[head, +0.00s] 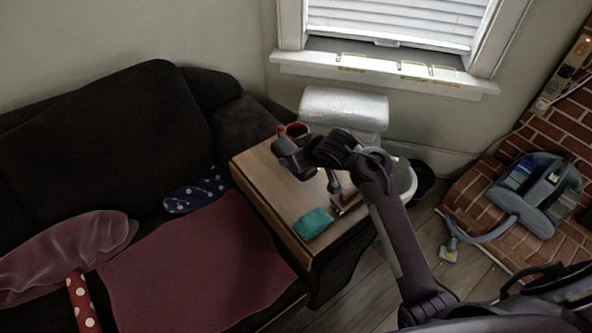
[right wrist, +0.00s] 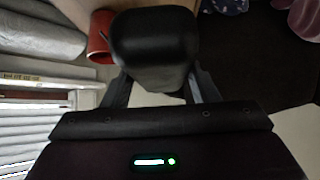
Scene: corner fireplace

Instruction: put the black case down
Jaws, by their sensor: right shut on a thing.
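The black case (right wrist: 155,48) is held between the two fingers of my right gripper (right wrist: 160,88) in the right wrist view. In the head view, the case (head: 291,156) is a dark shape at the end of my right arm, over the far part of the small wooden side table (head: 262,182). My right gripper (head: 307,155) is shut on it. I cannot tell whether the underside of the case touches the tabletop. My left gripper is not in view.
A red mug (head: 297,131) stands close behind the case. A teal cloth (head: 313,223) lies at the table's near end. A dark sofa (head: 110,130) adjoins the table on the left; a white wrapped bundle (head: 345,105) is behind it. The table's left-middle part is clear.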

